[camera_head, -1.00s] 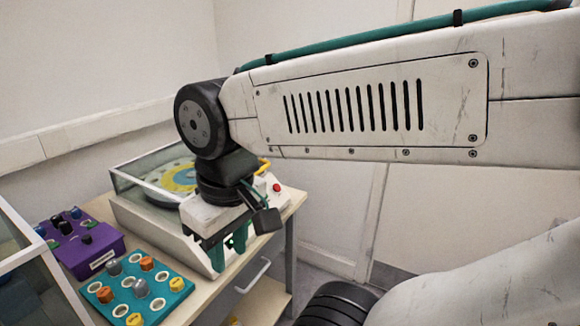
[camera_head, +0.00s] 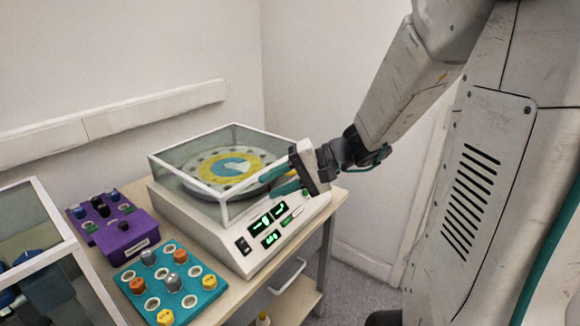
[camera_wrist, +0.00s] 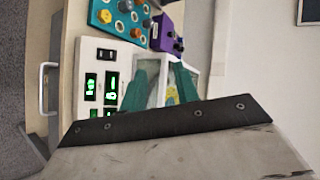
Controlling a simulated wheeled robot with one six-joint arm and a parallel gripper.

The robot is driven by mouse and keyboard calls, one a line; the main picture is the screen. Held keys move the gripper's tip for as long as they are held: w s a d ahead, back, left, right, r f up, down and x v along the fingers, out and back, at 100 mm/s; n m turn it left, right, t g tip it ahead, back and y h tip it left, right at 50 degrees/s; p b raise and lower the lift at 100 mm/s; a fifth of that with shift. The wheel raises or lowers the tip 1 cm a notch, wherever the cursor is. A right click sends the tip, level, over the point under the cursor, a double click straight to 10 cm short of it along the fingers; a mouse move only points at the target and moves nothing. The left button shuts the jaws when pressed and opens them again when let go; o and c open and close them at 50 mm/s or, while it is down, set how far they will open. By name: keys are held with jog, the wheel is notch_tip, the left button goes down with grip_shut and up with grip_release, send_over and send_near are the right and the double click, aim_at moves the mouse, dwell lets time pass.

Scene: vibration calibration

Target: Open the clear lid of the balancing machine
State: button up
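The balancing machine (camera_head: 218,238) is a white box on a wooden bench, with green lit displays on its sloped front. Its clear lid (camera_head: 207,190) with a pale frame is down over a round yellow and blue disc (camera_head: 228,167). My gripper (camera_head: 267,187) is at the lid's right front side, with its two teal fingers spread apart and pointing left. In the wrist view the fingers (camera_wrist: 160,72) are also apart, in front of the lid (camera_wrist: 158,92); nothing is seen held between them. Whether they touch the lid is unclear. The lid's handle is not visible now.
A teal tray (camera_head: 187,303) of knobs and weights and a purple box (camera_head: 122,237) with knobs stand left of the machine. A glass-sided case (camera_head: 75,262) is at the lower left. A drawer handle (camera_head: 287,277) is below the bench top.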

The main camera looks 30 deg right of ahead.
jog(key=w+d+f+m+t+h, duration=0.3)
jog(key=w+d+m+t, duration=0.1)
jog(key=d, duration=0.5)
jog(key=w+d+f+m+t+h, duration=0.2)
jog(key=w+d+f+m+t, duration=0.15)
jog(key=d, duration=0.65)
jog(key=shift+t, duration=0.35)
jog(key=shift+x, duration=3.7)
jog(key=shift+d+f, duration=0.1)
jog(key=shift+d, duration=0.05)
grip_shut()
